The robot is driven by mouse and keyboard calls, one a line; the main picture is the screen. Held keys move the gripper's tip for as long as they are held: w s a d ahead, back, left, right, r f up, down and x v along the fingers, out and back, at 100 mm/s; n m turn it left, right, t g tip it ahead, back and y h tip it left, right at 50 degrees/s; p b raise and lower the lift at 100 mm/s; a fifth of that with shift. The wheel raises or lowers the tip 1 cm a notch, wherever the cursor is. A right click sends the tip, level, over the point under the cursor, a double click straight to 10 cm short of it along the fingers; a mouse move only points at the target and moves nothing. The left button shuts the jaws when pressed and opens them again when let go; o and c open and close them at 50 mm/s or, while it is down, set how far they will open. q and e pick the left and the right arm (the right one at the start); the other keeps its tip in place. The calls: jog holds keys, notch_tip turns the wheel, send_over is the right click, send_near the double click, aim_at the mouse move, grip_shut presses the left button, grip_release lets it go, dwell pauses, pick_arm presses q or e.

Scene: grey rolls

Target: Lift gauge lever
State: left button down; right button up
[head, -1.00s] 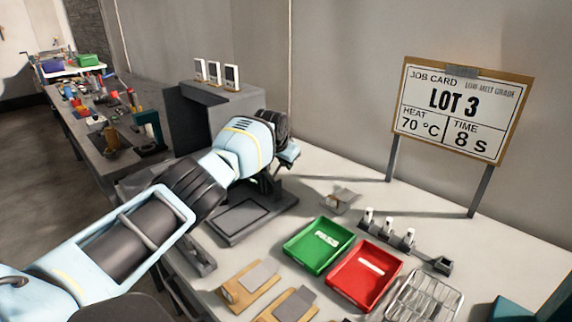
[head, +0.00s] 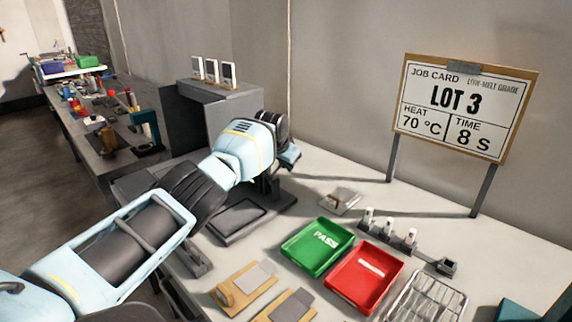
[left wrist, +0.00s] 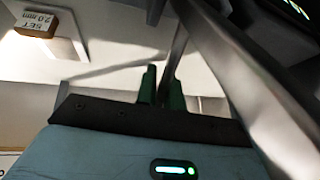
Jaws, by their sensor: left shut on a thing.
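My left gripper (left wrist: 162,86) shows its green fingers in the left wrist view, shut on a thin grey bar (left wrist: 178,52) that looks like the gauge lever. A broad grey metal part (left wrist: 250,75) runs diagonally close on the right of that view; I cannot tell what it belongs to. In the head view, my left arm reaches over a dark device with a flat base (head: 238,221), likely the gauge. The arm hides the device's upper part, the lever and the fingertips. My right gripper does not show.
A block marked SET 2.0 mm (left wrist: 36,22) sits at the wrist view's upper left. In the head view, a green PASS tray (head: 317,247), a red tray (head: 364,278) and a wire rack (head: 427,300) stand right of the device. A job card (head: 462,108) stands behind.

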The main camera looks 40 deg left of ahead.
pick_arm(q)
jog(key=shift+s+d+f, duration=0.15)
jog(key=shift+d+f, duration=0.05)
jog(key=shift+f, duration=0.4)
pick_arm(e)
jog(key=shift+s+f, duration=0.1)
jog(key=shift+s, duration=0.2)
pick_arm(q)
jog(key=c, duration=1.6)
grip_release()
jog(key=shift+r, duration=0.1)
jog(key=shift+o, duration=0.4)
jog(key=shift+r, duration=0.15)
jog(key=shift+a+r, duration=0.1)
jog(key=shift+r, duration=0.05)
